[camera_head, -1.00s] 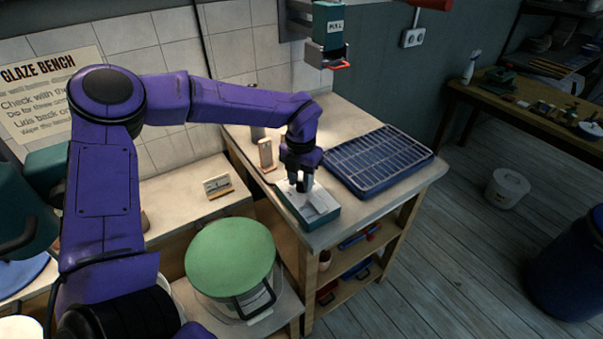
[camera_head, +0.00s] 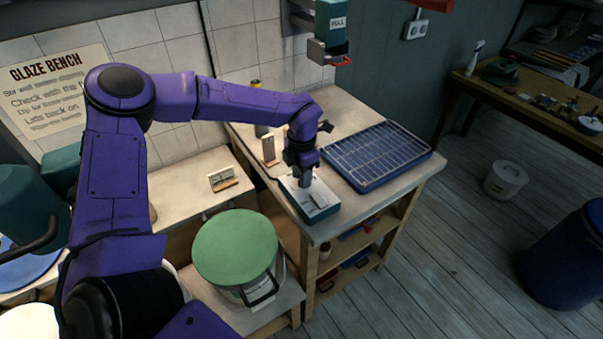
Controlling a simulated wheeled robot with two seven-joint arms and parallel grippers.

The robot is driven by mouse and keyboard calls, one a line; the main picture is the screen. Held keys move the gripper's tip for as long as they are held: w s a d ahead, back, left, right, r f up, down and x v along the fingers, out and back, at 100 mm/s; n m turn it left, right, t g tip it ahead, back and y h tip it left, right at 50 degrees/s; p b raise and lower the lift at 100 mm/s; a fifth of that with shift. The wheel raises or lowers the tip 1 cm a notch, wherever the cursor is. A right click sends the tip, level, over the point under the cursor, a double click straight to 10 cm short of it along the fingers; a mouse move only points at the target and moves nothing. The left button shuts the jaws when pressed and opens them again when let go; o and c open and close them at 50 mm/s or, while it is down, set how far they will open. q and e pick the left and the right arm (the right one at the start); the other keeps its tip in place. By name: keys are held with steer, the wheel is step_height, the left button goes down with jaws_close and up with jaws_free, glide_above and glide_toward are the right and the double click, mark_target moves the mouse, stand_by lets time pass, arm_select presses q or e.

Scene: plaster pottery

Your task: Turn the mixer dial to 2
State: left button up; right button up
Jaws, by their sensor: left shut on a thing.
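A low teal box with a pale top (camera_head: 318,200) stands at the front edge of the wooden bench. My left gripper (camera_head: 305,182) points down onto the pale top, its fingers close together and shut on a small part there. The fingers cover that part, so I cannot make out its shape, a dial mark or a number. A teal machine (camera_head: 22,205) is partly visible at the left edge, with my arm in front of it. My right gripper is not in view.
A blue tray with a metal grid (camera_head: 375,155) lies right of the box. A small upright block (camera_head: 268,150) stands behind it. A green-lidded bucket (camera_head: 235,245) stands lower left. A teal wall dispenser marked PULL (camera_head: 332,28) hangs above.

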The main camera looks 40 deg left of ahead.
arm_select(q)
steer(key=o, duration=0.7)
steer(key=shift+d, duration=0.1)
steer(key=o, duration=0.3)
steer(key=shift+f, duration=0.1)
steer(key=shift+o, duration=0.2)
steer(key=shift+w, duration=0.15)
step_height(320, 180, up, 11)
steer(key=b, duration=0.2)
steer(key=shift+f, duration=0.2)
